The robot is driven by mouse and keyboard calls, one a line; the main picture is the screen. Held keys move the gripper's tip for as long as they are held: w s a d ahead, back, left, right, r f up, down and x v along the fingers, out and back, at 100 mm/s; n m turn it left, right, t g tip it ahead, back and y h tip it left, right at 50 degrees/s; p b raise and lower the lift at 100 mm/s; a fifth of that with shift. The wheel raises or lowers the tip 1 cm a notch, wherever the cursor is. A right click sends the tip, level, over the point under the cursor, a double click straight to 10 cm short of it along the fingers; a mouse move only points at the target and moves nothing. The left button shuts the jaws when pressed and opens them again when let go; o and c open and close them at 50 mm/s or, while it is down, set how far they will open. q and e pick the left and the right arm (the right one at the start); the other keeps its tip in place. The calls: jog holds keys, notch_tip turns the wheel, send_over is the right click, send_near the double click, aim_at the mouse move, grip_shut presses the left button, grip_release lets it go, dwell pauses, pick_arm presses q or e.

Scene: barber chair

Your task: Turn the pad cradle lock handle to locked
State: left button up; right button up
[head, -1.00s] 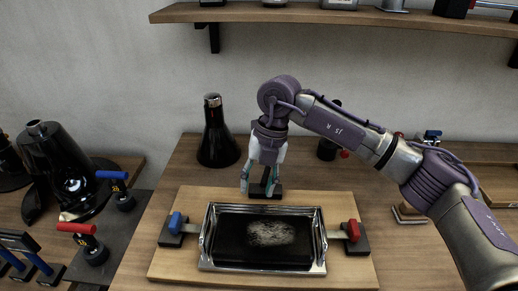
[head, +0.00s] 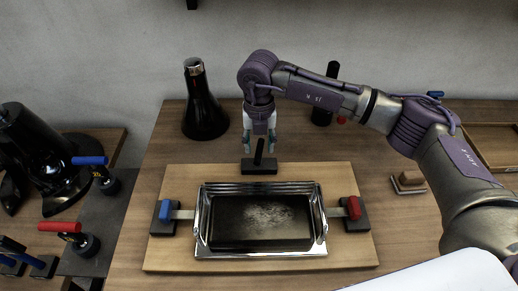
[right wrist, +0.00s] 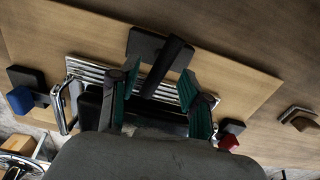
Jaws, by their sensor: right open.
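A black lock handle (head: 259,151) rises from a small black base (head: 259,167) at the back middle of the wooden board. The lever looks nearly upright in the head view. My right gripper (head: 260,146) points down at the handle with its fingers spread to either side of it. In the right wrist view the black handle (right wrist: 166,66) lies between the two green-padded fingers, with space on both sides and no visible grip. The metal cradle (head: 200,235) holds a dark pad (head: 260,222) with a pale worn patch. My left gripper is out of view.
A blue-handled clamp (head: 164,211) and a red-handled clamp (head: 353,208) flank the cradle on the wooden board (head: 300,175). A black bottle (head: 205,110) stands back left, and a black cylinder (head: 325,100) back right. More red and blue handles are at left.

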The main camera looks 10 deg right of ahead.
aim_at(259, 149)
jog(key=shift+f+p, duration=0.3)
jog(key=shift+f, duration=1.75)
